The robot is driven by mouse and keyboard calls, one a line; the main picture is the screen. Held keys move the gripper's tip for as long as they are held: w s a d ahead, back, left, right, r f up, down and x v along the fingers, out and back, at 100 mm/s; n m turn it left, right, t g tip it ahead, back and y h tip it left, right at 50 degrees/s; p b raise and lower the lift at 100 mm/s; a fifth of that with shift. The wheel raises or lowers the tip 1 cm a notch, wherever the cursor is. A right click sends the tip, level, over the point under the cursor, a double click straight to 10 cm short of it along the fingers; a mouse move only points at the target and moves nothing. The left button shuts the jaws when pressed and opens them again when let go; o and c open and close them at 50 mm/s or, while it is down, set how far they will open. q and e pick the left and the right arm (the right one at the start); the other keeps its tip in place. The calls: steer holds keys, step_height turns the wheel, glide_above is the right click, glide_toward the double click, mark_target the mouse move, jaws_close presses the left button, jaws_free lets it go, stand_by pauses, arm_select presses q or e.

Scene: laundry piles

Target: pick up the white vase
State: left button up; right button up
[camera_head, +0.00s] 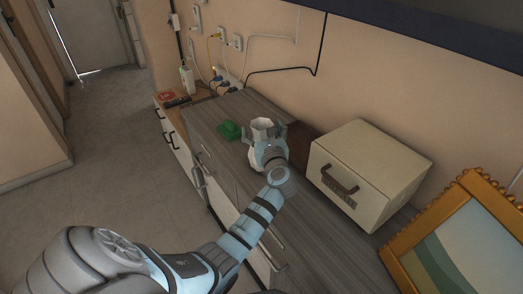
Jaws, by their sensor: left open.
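The white vase (262,126) stands on the grey wooden cabinet top, toward its back edge. Its many-sided rim shows above my left gripper (265,138), and its lower part is mostly hidden by the gripper. My left arm reaches in from the lower left. The left gripper is open, with one finger on each side of the vase; I cannot tell whether they touch it. My right gripper is not in view.
A green object (229,131) lies left of the vase. Cables and sockets line the wall behind.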

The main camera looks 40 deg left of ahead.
arm_select(q)
steer(key=shift+s+d+r, duration=0.1)
steer(key=shift+s+r, duration=0.2)
steer(key=c, duration=0.9)
jaws_close()
